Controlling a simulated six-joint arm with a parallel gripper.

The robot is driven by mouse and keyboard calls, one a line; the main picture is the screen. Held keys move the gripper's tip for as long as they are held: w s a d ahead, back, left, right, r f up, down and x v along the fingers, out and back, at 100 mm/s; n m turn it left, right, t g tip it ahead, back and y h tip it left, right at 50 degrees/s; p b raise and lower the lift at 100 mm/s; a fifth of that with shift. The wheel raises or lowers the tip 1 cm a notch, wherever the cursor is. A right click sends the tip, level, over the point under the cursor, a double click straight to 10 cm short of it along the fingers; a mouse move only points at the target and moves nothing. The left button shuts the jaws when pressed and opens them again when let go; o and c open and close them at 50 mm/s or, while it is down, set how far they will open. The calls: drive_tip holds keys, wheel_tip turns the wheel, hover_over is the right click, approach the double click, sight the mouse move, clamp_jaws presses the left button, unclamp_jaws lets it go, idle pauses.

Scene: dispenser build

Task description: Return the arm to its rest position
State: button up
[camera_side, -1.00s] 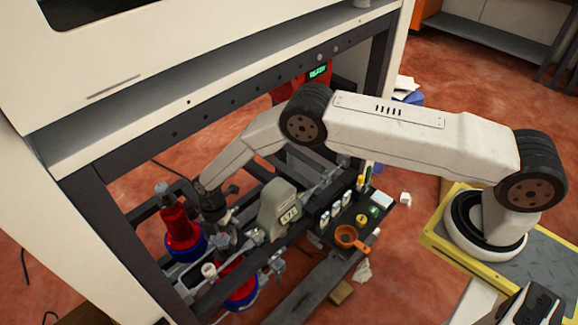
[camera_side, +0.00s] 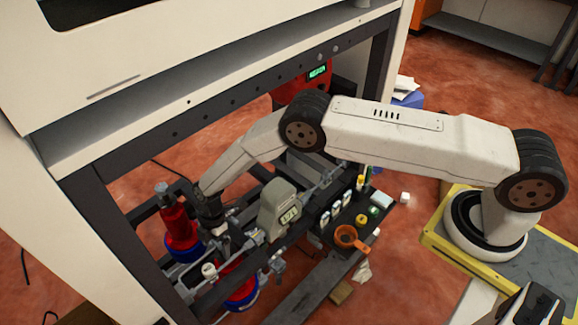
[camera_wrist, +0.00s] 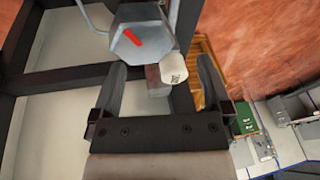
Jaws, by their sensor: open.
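My gripper (camera_side: 209,212) is inside the dark frame under the white cabinet, next to the red cylinder (camera_side: 178,222) with a blue base. In the wrist view my gripper (camera_wrist: 162,64) has its two fingers spread wide apart and holds nothing. A grey hexagonal part with a red mark (camera_wrist: 136,37) lies beyond the fingertips, with a small white cylinder (camera_wrist: 174,68) beside it. I cannot tell from these views whether a finger touches any part. In the side view, my fingertips are largely hidden among the dark fittings.
Dark frame beams (camera_side: 115,232) surround my gripper closely. A grey gauge with a display (camera_side: 279,208) stands just right of it. A red unit with a green display (camera_side: 312,76) is behind the arm.

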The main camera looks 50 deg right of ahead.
drive_tip(key=a+m, duration=0.1)
drive_tip(key=m, duration=0.1)
drive_tip(key=s+a+r+m+y, duration=0.1)
drive_tip(key=m, duration=0.1)
drive_tip(key=a+m, duration=0.1)
drive_tip(key=m, duration=0.1)
drive_tip(key=shift+s+a+r+y, duration=0.25)
drive_tip(key=shift+a+r+y, duration=0.05)
drive_tip(key=shift+r, duration=0.1)
drive_tip(key=shift+s+r+m, duration=0.2)
drive_tip(key=shift+s+m, duration=0.1)
drive_tip(key=shift+m, duration=0.6)
drive_tip(key=s+d+r+m+g+y, duration=0.1)
drive_tip(key=s+d+r+m+g, duration=0.1)
drive_tip(key=s+d+m+g, duration=0.3)
drive_tip(key=s+d+r+m+g+y, duration=0.1)
drive_tip(key=s+d+r+m+g, duration=0.15)
drive_tip(key=s+d, duration=0.45)
drive_tip(key=s+d+r+m+g+y, duration=0.4)
drive_tip(key=s+d+r+g, duration=0.15)
drive_tip(key=s+r, duration=0.5)
drive_tip(key=w+d+r+t+h, duration=0.2)
drive_tip(key=d+r+t+h, duration=0.3)
drive_tip(key=t, duration=0.3)
drive_tip(key=w+d+r+t+h, duration=0.3)
drive_tip(key=d+r+t+h, duration=0.2)
drive_tip(key=d+r+t, duration=0.2)
drive_tip(key=shift+w+r+t, duration=0.3)
drive_tip(key=shift+r+t, duration=0.1)
drive_tip(key=shift+t, duration=0.9)
